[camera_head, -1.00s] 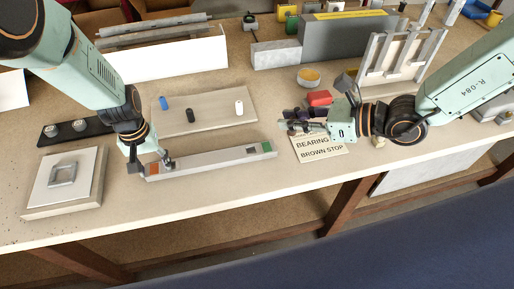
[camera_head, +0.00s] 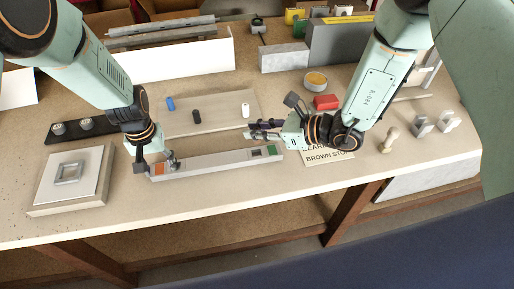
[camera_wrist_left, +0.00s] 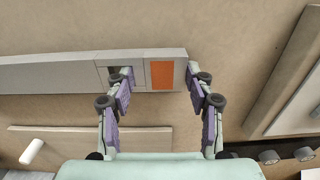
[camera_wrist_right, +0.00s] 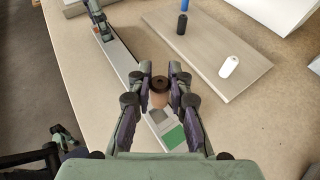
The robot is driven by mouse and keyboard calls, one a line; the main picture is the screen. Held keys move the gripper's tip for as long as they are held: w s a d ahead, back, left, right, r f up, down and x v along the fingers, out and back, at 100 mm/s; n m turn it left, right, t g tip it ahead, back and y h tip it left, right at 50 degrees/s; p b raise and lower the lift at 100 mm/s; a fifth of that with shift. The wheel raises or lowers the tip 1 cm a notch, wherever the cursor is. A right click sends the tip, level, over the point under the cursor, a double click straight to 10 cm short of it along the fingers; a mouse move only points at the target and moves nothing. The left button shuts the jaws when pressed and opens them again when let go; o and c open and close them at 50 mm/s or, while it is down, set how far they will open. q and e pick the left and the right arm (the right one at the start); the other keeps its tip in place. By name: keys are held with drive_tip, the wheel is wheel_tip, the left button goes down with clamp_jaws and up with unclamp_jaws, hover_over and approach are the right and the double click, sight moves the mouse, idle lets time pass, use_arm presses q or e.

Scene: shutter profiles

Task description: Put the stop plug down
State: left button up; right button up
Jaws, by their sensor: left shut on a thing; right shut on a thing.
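The brown stop plug (camera_wrist_right: 160,84) is a short cylinder with a dark top. My right gripper (camera_wrist_right: 159,90) is shut on it near the profile's green end, and whether it touches the profile cannot be told. In the head view my right gripper (camera_head: 256,131) is just beyond the profile's right end, and the plug cannot be made out. The long grey profile (camera_head: 215,162) has an orange patch at its left end and a green patch at its right. My left gripper (camera_head: 156,165) is shut across the orange end, with fingers on both sides in the left wrist view (camera_wrist_left: 160,92).
Behind the profile lies a flat board (camera_head: 220,120) with blue, black and white plugs. A square plate (camera_head: 45,192) stands at left, with a dark strip (camera_head: 85,128) behind it. A red block (camera_head: 326,102) and a label card (camera_head: 325,157) are near my right arm.

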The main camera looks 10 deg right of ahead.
use_arm(q)
drive_tip(key=shift+s+f, duration=0.15)
use_arm(e)
drive_tip(key=shift+f, duration=3.2)
drive_tip(key=shift+f, duration=0.15)
drive_tip(key=o, duration=0.8)
drive_tip(key=shift+d+r, duration=0.1)
drive_tip(key=shift+r, duration=0.15)
drive_tip(key=v, duration=1.2)
drive_tip(key=shift+f, duration=0.1)
